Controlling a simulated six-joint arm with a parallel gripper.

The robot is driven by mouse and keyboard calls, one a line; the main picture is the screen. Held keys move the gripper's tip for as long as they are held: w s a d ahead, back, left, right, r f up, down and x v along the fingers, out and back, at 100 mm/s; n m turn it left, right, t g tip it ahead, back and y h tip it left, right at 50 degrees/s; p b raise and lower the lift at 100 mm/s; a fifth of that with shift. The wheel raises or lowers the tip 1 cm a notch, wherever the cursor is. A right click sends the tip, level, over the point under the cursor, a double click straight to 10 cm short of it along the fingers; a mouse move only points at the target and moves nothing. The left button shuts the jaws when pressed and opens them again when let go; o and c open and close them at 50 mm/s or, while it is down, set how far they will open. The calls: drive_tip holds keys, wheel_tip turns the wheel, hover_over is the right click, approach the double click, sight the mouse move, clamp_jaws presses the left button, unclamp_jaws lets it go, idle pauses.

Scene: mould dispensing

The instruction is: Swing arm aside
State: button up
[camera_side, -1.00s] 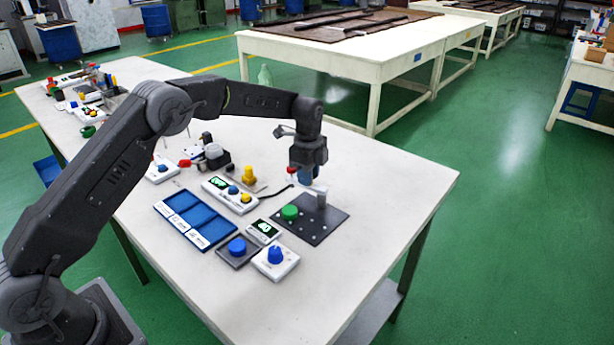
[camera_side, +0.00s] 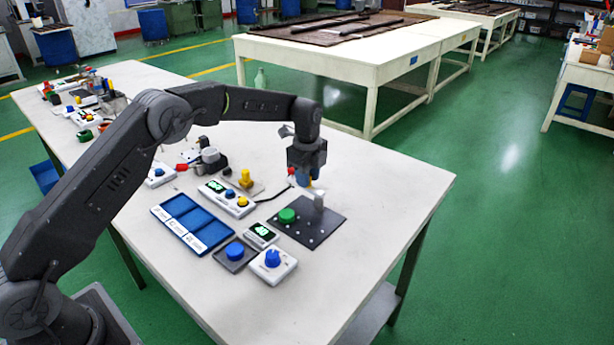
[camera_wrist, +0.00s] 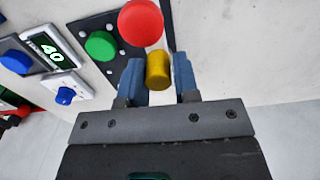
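My gripper (camera_side: 305,182) points down over the back of the dark perforated plate (camera_side: 328,228), by a short grey post (camera_side: 318,202). In the wrist view its blue fingers (camera_wrist: 160,82) stand apart with a yellow cylinder (camera_wrist: 158,70) between their tips. Whether they press on it I cannot tell. A round red cap (camera_wrist: 140,22) is just beyond the yellow cylinder, and a little red shows beside the fingers in the side view (camera_side: 291,172). A green knob (camera_side: 287,215) sits on the plate and also shows in the wrist view (camera_wrist: 100,45). I cannot clearly make out a swing arm.
Left of the plate are a small display (camera_side: 261,234), a blue button (camera_side: 235,250), a white box with a blue knob (camera_side: 272,258) and a blue three-part tray (camera_side: 163,213). A yellow-topped piece (camera_side: 246,178) stands behind the control box (camera_side: 212,187). The table's right side is clear.

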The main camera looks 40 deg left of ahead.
drive_tip(key=o, duration=0.4)
drive_tip(key=shift+c, duration=0.2)
wheel_tip(320, 180, up, 14)
idle(0.5)
drive_tip(key=s+d+r+n+t, duration=0.1)
drive_tip(key=s+r+n+t, duration=0.1)
drive_tip(key=s+r+n, duration=0.55)
drive_tip(key=s+d+r+n+t, duration=0.15)
drive_tip(key=s+r, duration=0.25)
drive_tip(key=s, duration=0.7)
drive_tip(key=s+f+n+t, duration=0.1)
drive_tip(key=s+f+n, duration=0.3)
drive_tip(key=s, duration=0.6)
drive_tip(key=s+f+n+t, duration=0.1)
drive_tip(key=s+f+n, duration=0.2)
drive_tip(key=s, duration=0.7)
drive_tip(key=shift+f+n, duration=0.35)
drive_tip(key=shift+n, duration=0.75)
